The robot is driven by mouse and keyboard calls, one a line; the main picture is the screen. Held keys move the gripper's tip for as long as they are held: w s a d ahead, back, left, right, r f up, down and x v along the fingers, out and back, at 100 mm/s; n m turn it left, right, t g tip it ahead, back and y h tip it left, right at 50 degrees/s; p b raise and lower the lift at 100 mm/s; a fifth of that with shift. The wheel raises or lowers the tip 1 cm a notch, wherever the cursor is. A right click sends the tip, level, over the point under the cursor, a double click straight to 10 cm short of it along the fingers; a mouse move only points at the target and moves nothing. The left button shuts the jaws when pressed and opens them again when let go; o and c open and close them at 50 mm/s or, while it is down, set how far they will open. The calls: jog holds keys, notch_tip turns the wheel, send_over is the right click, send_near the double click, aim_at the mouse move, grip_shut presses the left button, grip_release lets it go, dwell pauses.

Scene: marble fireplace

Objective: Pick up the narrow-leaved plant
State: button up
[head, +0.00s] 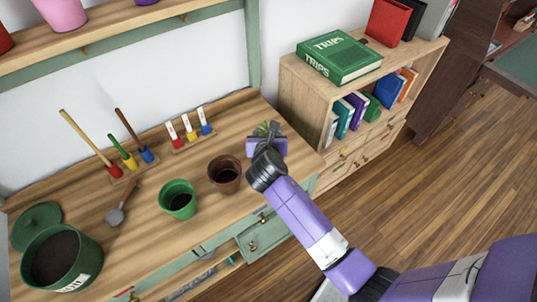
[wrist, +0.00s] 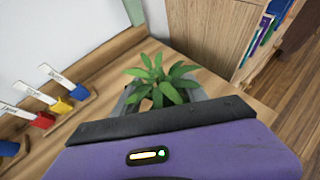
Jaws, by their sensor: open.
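The narrow-leaved plant (wrist: 165,82) has long green leaves and shows just beyond my gripper in the wrist view. In the head view only a bit of its leaves (head: 268,127) shows past the gripper, at the right end of the wooden bench. Its pot is mostly hidden. My gripper (head: 267,143) is open and over the plant, pointing down at it. In the wrist view, grey parts that look like the fingers show on either side of the leaves. I cannot tell whether they touch the plant.
A brown pot (head: 225,174) and a green pot (head: 178,199) stand left of the gripper. A wooden bookcase (head: 303,90) is close on the right. A green bucket (head: 62,258) stands far left.

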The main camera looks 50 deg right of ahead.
jog(key=shift+c, duration=0.2)
grip_shut()
jog(key=shift+r, duration=0.15)
